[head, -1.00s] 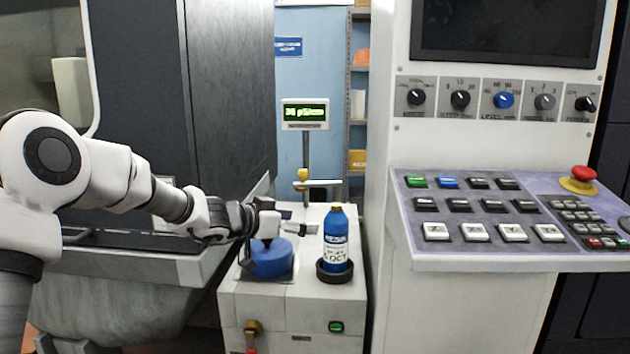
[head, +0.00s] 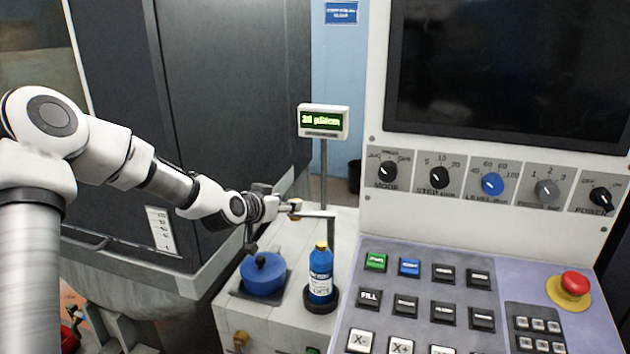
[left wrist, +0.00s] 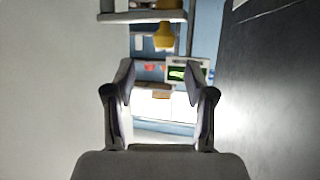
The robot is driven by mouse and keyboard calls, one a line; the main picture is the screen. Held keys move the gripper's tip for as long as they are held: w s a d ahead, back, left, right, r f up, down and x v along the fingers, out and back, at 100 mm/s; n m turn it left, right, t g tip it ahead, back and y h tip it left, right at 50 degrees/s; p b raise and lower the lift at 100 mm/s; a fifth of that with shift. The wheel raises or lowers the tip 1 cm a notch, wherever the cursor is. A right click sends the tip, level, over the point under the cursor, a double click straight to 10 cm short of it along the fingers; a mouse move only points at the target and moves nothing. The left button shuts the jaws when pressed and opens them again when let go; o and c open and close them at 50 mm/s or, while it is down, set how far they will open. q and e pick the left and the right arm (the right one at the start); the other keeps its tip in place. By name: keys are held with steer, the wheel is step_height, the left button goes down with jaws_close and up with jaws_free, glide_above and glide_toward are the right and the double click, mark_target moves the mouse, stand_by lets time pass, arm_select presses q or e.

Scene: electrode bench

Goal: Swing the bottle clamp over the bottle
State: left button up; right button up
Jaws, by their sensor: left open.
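The bottle (head: 320,273) is blue with a yellow cap and a white label; it stands upright in a dark ring holder on the white bench unit. The bottle clamp (head: 316,214) is a grey horizontal bar with a brass piece at its left end, above the bottle's cap. My left gripper (head: 272,211) is close to the bar's left end; whether they touch is unclear. In the left wrist view my left gripper (left wrist: 161,85) has its fingers apart, with nothing clearly between them. My right gripper is out of view.
A blue round lid with a black knob (head: 264,274) sits left of the bottle. A display on a post (head: 323,121) stands behind. The control panel (head: 520,270) with buttons and a red emergency knob is close on the right. A dark cabinet (head: 230,80) stands at left.

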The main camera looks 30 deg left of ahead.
arm_select(q)
steer(key=x, duration=0.7)
steer(key=shift+w+a+f, duration=0.15)
steer(key=shift+w+f, duration=0.05)
steer(key=shift+f, duration=0.05)
steer(key=shift+s+a+r, duration=0.1)
steer(key=shift+s+a, duration=0.05)
steer(key=c, duration=0.3)
jaws_close()
